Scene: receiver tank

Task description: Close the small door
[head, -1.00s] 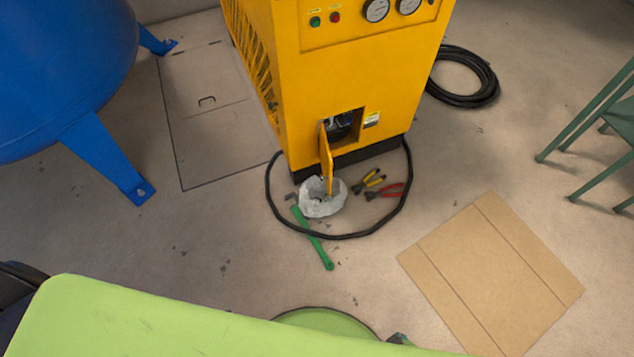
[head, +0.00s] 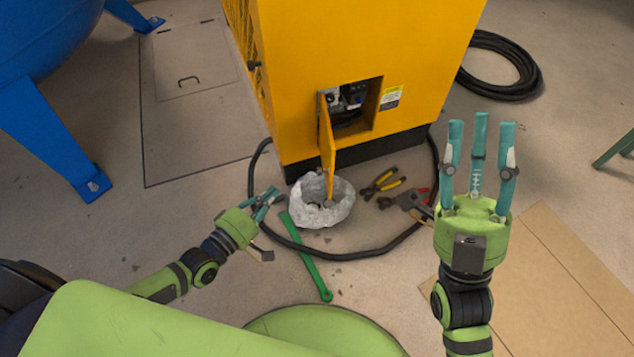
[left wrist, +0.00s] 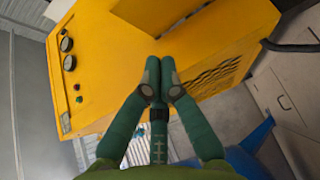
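The small door (head: 327,145) is a narrow yellow flap on the lower front of the yellow cabinet (head: 360,45). It stands swung out at the left side of a square opening (head: 362,105), through which dark fittings show. My left gripper (head: 268,200) is low, to the left of the door and apart from it, with its fingers extended and empty. Its fingers also show in the left wrist view (left wrist: 158,85), against the cabinet. My right gripper (head: 480,150) is open and empty, fingers pointing up the picture, to the right of the opening.
A whitish bag (head: 322,212) sits on the floor under the door. A black hose (head: 365,250) loops around it. Yellow-handled pliers (head: 382,183) and a green bar tool (head: 306,255) lie nearby. Cardboard (head: 560,290) lies at right; a blue tank (head: 45,45) stands left.

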